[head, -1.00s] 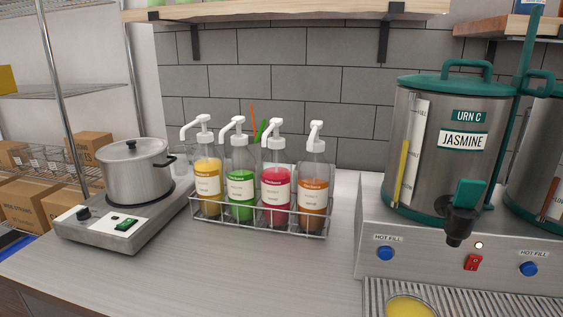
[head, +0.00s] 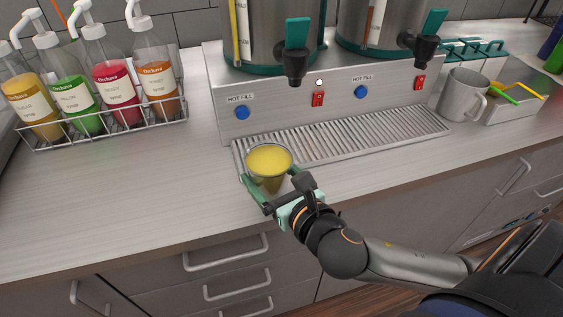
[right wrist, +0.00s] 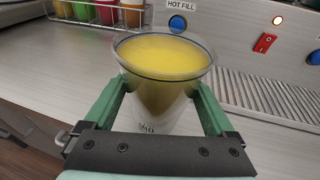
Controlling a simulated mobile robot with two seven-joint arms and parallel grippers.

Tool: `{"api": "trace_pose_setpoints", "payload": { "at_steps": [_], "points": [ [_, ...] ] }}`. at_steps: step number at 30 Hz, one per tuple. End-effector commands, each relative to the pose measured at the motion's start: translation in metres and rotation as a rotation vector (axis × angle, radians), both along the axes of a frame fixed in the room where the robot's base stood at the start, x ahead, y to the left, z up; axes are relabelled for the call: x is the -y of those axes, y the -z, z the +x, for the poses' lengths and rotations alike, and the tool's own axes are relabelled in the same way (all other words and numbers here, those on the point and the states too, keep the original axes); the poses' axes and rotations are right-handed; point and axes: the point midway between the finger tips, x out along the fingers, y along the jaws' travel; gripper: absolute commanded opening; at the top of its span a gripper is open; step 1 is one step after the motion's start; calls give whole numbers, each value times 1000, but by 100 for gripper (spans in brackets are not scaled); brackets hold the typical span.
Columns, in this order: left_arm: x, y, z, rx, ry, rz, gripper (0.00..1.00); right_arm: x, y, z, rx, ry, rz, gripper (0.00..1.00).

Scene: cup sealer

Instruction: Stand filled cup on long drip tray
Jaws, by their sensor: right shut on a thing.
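A clear cup filled with yellow liquid (head: 269,163) is held upright by my right gripper (head: 270,182), which is shut on it. In the right wrist view the cup (right wrist: 163,85) stands between the two green fingers (right wrist: 155,115), one on each side. The long drip tray (head: 350,141) is a slatted metal strip along the front of the urn base. In the head view the cup overlaps the tray's left end; I cannot tell whether its bottom touches anything. The tray also shows at the right of the right wrist view (right wrist: 265,97). My left gripper is not in view.
The urn base (head: 260,115) with its taps (head: 296,65) stands behind the tray. A wire rack (head: 110,118) of syrup bottles is at the left.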

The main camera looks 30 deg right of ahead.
Motion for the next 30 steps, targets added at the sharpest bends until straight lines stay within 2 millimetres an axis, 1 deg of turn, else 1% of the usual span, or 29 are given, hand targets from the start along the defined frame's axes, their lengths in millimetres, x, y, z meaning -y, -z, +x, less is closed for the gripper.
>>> {"api": "trace_pose_setpoints", "payload": {
  "at_steps": [5,8,12,16,19,21,25,30],
  "points": [
    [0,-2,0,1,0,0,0,4,-10,4,10,25,2,35],
    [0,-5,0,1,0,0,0,14,-27,11,13,86,7,35],
    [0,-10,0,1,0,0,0,40,-62,21,14,244,16,35],
    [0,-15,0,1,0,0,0,69,-93,23,10,423,16,35],
    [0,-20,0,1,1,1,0,94,-114,17,6,580,15,35],
    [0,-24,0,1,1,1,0,111,-126,10,5,696,12,35],
    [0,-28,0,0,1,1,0,132,-136,-6,1,861,3,35],
    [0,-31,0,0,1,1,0,144,-139,-21,3,982,-4,35]
  ]
}}
